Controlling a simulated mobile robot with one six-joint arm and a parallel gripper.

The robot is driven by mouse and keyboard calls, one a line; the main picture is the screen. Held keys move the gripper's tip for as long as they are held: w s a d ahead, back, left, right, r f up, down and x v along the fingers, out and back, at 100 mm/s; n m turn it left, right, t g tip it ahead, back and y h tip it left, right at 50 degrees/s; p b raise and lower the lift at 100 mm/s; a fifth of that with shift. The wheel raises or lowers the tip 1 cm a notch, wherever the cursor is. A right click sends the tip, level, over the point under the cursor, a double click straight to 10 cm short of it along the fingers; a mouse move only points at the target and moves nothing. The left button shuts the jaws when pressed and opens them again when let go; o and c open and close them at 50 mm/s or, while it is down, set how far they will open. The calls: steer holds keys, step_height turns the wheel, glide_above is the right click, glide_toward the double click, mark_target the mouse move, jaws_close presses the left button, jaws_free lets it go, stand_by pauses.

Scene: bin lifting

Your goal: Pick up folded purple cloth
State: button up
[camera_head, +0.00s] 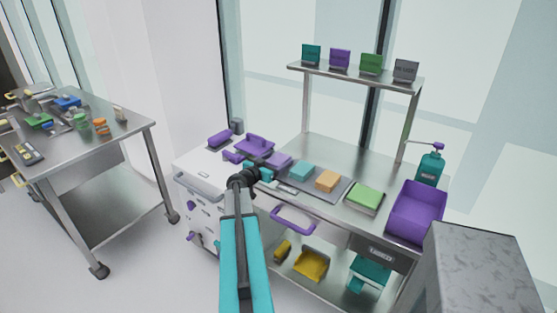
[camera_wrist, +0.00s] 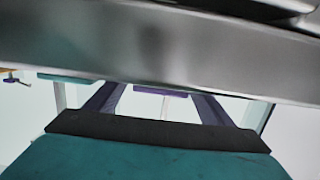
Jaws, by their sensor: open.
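The folded purple cloth (camera_head: 279,160) appears to be the flat purple piece at the left end of the row of folded cloths on the steel bench. My gripper (camera_head: 264,173) is just in front of it in the head view and partly hides it. Whether they touch I cannot tell. In the wrist view my gripper (camera_wrist: 155,100) shows two dark fingers spread apart, with nothing clearly held between them. The cloth cannot be made out in the wrist view, where a blurred grey metal surface (camera_wrist: 150,45) fills the upper part.
A teal cloth (camera_head: 302,171), an orange cloth (camera_head: 327,181) and a green cloth (camera_head: 364,197) lie to the right. A purple bin (camera_head: 416,212) and teal bottle (camera_head: 430,168) stand further right. A white cart (camera_head: 204,173) adjoins left. A shelf (camera_head: 350,80) rises behind.

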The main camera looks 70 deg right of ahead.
mark_target(279, 159)
steer(key=shift+s+d+f, duration=0.1)
steer(key=shift+s+d, duration=0.1)
steer(key=shift+d, duration=0.5)
steer(key=c, duration=1.1)
steer(key=shift+r+b, duration=0.8)
steer(key=shift+r, duration=0.9)
steer(key=f+b+v, duration=0.1)
steer(key=v, duration=0.5)
steer(key=f+b+v, duration=0.1)
steer(key=b+v, duration=0.1)
steer(key=v, duration=0.4)
steer(key=f+b+v, duration=0.1)
steer(key=b+v, duration=0.1)
steer(key=v, duration=0.4)
steer(key=shift+a+r, duration=0.1)
steer(key=shift+a, duration=0.05)
